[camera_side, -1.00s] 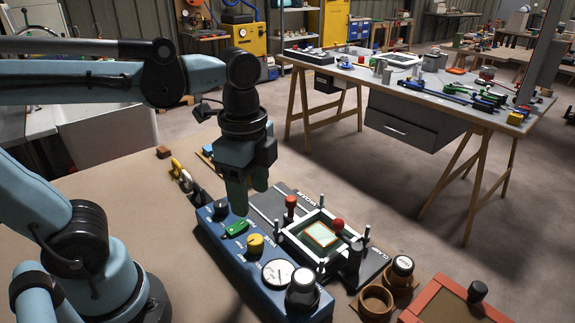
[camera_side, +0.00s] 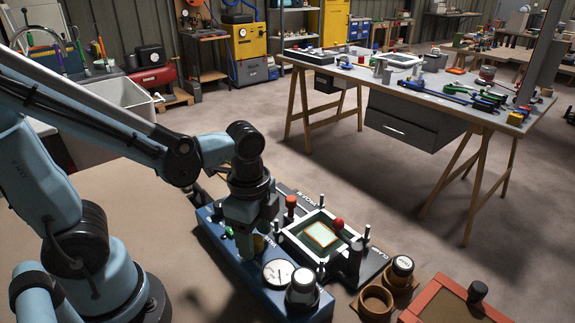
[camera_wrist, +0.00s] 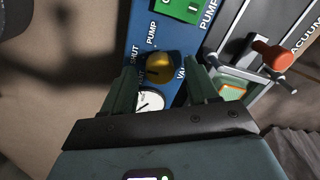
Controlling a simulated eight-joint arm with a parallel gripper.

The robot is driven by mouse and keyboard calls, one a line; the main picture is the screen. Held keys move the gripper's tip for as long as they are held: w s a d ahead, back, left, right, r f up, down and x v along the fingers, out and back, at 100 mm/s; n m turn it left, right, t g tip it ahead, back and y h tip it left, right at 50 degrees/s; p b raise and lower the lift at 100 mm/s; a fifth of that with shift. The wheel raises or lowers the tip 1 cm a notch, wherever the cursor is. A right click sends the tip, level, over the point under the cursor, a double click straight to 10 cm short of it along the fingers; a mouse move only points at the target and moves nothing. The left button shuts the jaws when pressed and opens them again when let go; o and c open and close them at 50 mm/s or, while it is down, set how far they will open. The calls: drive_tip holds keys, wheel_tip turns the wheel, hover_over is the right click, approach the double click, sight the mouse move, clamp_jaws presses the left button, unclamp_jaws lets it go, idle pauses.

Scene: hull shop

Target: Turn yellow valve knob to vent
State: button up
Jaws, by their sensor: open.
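The yellow valve knob (camera_wrist: 160,68) sits on the blue control panel (camera_wrist: 177,32) in the wrist view, between my two open fingers. In the side view the knob (camera_side: 259,243) is mostly hidden behind my gripper (camera_side: 245,250), which has come down over the panel. In the wrist view my gripper (camera_wrist: 160,85) has one finger to each side of the knob with gaps showing, and holds nothing. The lettering around the knob is partly hidden.
A green switch (camera_wrist: 180,8) is at the panel's top in the wrist view. A framed fixture with a red-knobbed post (camera_side: 291,203) stands right of the panel. Brown cups (camera_side: 375,300) stand farther right.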

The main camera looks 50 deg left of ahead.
drive_tip(key=shift+f, duration=0.25)
drive_tip(key=c, duration=1)
drive_tip(key=shift+c, duration=0.2)
drive_tip(key=shift+n, duration=0.4)
drive_tip(key=n, duration=0.5)
drive_tip(key=shift+n, duration=0.3)
drive_tip(key=n, duration=0.5)
drive_tip(key=shift+n, duration=0.4)
